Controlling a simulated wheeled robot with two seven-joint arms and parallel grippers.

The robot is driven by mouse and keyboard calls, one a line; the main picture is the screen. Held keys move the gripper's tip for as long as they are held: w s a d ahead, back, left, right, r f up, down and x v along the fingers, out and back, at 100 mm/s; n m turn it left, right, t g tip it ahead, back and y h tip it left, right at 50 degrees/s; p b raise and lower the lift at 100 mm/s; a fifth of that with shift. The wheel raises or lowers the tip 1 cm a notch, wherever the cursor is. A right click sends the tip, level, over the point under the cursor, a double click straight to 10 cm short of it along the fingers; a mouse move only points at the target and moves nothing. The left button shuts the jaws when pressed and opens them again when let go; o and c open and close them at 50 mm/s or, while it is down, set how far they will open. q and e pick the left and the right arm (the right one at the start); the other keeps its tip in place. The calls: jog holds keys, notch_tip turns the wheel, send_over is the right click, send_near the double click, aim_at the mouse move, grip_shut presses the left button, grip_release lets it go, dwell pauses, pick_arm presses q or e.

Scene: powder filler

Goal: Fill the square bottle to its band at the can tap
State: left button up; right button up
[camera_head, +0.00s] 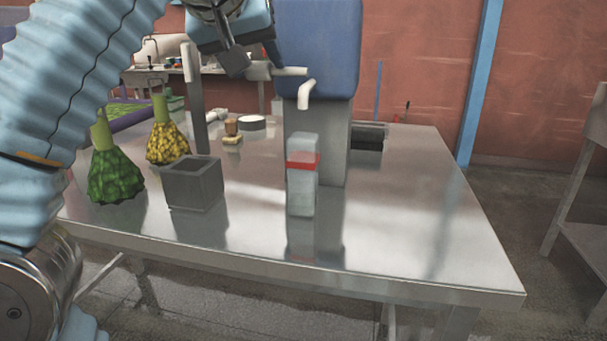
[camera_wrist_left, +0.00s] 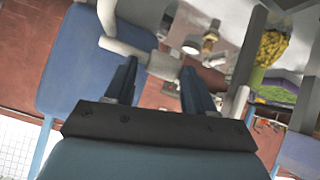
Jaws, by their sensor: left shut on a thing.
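The square bottle (camera_head: 302,190) stands upright on the metal table, pale and translucent, with a red band (camera_head: 302,160) on its upper part. I cannot make out its fill level. The blue can (camera_head: 318,45) sits on a grey block (camera_head: 333,140) behind it. Its pale tap spout (camera_head: 306,92) points down just above the bottle; no stream is visible. My left gripper (camera_head: 246,68) is shut on the tap's handle (camera_head: 288,71) left of the spout. In the left wrist view the handle (camera_wrist_left: 152,62) lies between my fingers (camera_wrist_left: 158,70). My right gripper is not in view.
A grey open box (camera_head: 193,186), a green flask (camera_head: 115,175) and a yellow flask (camera_head: 166,140) stand left of the bottle. A small brown-topped item (camera_head: 231,129) and a round dish (camera_head: 251,123) lie behind. The table's right side (camera_head: 410,220) is clear.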

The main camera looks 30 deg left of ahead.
pick_arm(q)
jog(key=shift+w+a+f+g, duration=0.1)
jog(key=shift+w+f+g, duration=0.1)
jog(key=shift+f, duration=0.25)
jog(key=shift+w+a+f+g, duration=0.1)
jog(key=shift+w+f, duration=0.1)
jog(key=shift+f, duration=0.25)
jog(key=shift+s+d+f, duration=0.1)
jog(key=shift+s+d, duration=0.1)
jog(key=shift+s, duration=0.3)
jog(key=shift+c, duration=0.9)
jog(key=shift+s, duration=0.1)
jog(key=shift+s+d, duration=0.2)
jog(key=shift+s, duration=0.2)
jog(key=shift+c, duration=0.7)
jog(key=shift+c, duration=0.3)
